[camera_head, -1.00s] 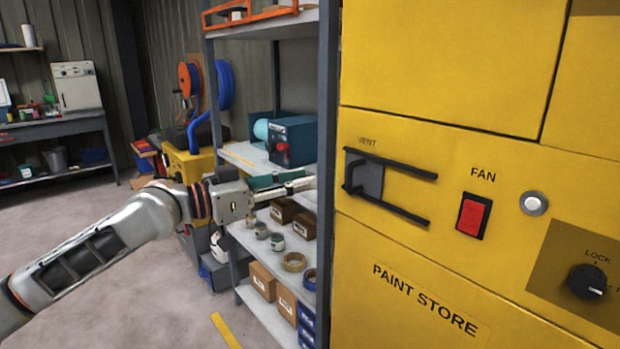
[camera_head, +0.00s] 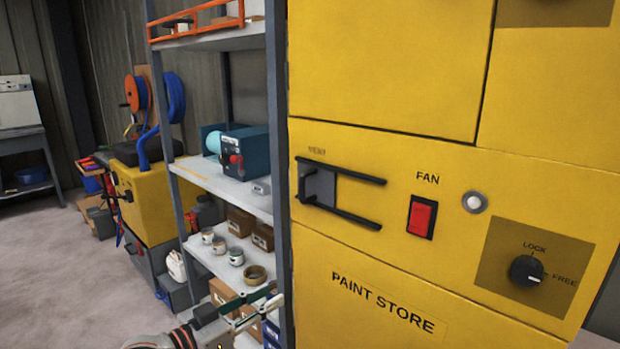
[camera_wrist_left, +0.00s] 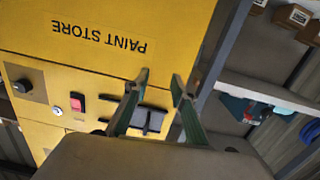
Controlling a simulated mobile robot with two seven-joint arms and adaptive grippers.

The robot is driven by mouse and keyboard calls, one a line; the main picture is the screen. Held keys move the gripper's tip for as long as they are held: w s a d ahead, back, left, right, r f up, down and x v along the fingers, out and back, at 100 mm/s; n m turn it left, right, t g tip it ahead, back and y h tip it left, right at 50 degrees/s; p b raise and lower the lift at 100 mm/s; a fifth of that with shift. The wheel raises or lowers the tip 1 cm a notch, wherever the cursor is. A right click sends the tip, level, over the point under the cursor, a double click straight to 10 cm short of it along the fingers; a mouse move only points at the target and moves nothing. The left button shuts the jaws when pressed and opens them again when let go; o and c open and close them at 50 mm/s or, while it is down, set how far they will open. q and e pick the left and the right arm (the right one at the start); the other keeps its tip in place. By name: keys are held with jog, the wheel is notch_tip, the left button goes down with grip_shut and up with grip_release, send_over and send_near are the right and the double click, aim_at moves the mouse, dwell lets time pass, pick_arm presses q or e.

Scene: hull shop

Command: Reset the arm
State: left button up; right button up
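My left gripper (camera_head: 274,294) is low in the head view, in front of the shelf rack and left of the yellow paint store cabinet (camera_head: 385,265). In the left wrist view, the gripper (camera_wrist_left: 160,82) has its two green fingers apart with nothing between them. The cabinet appears upside down behind them. It is apart from the vent slide (camera_head: 319,186), a grey plate at the left end of two black rails. Most of my left arm is below the head view's lower edge. My right gripper is in neither view.
The cabinet front has a red fan switch (camera_head: 422,216), a round white button (camera_head: 474,202) and a black knob (camera_head: 526,271). The rack (camera_head: 236,190) close on the left holds tins, boxes and a teal machine (camera_head: 243,152). Open floor (camera_head: 60,270) lies at far left.

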pick_arm(q)
jog(key=s+a+f+n+y, duration=0.1)
jog(key=s+a+f+y, duration=0.2)
jog(key=s+f, duration=0.6)
jog(key=s+a+f+n+g+y, duration=0.1)
jog(key=s+a+f+y, duration=0.2)
jog(key=s+f, duration=0.6)
jog(key=s+a+f+n+g+y, duration=0.1)
jog(key=s+a+f+y, duration=0.2)
jog(key=s+f, duration=0.6)
notch_tip(320, 180, down, 6)
jog(key=shift+s+a+r+n, duration=0.15)
jog(key=shift+a+n, duration=0.25)
jog(key=shift+a, duration=0.25)
